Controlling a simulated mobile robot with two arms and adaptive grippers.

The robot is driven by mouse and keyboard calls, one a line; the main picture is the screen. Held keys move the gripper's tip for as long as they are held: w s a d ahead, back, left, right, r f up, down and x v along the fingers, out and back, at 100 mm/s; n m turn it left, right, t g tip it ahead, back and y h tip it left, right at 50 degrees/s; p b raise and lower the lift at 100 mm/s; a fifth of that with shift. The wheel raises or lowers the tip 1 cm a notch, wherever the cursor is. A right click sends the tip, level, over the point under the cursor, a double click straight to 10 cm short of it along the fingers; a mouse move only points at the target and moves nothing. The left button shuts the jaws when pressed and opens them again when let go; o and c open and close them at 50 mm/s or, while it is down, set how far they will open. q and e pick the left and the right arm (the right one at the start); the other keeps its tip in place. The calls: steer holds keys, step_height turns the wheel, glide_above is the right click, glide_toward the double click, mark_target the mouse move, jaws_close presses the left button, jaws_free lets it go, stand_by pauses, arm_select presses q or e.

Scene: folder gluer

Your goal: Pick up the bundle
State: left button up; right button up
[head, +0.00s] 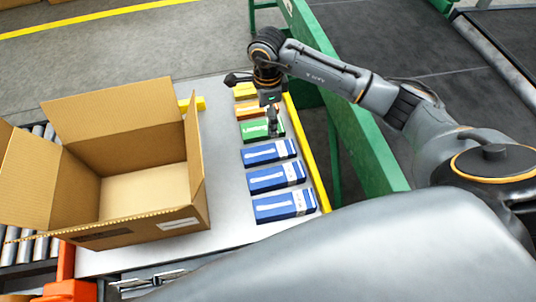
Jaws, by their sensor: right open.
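Several flat bundles lie in a column on the light table (222,222). Three are blue: a near one (285,206), a middle one (277,177) and a far one (269,152). Beyond them lie a green bundle (257,131), an orange one (251,111) and a yellow one (245,91). My right gripper (272,130) points down at the right part of the green bundle, with its fingers open. I cannot tell whether the fingers touch the bundle. My left gripper is out of view.
An open, empty cardboard box (140,200) stands left of the bundles, flaps up. A yellow rail (307,155) edges the table on the right, with a green frame (350,115) beyond it. A roller conveyor (38,245) is at the far left.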

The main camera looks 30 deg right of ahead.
step_height(320, 180, down, 5)
steer(key=b, duration=0.3)
glide_above(269, 151)
steer(key=f, duration=0.8)
steer(key=shift+w+a+f, duration=0.15)
steer(key=shift+w+a, duration=0.05)
steer(key=shift+s+d+f+p, duration=0.1)
steer(key=shift+f+p, duration=0.2)
steer(key=shift+f, duration=1.1)
steer(key=shift+s+d+f+p, duration=0.1)
steer(key=shift+f+p, duration=0.15)
steer(key=shift+f, duration=1.1)
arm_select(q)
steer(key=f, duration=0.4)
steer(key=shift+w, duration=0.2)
arm_select(e)
steer(key=shift+c, duration=0.2)
steer(key=c, duration=1.3)
steer(key=shift+r, duration=0.1)
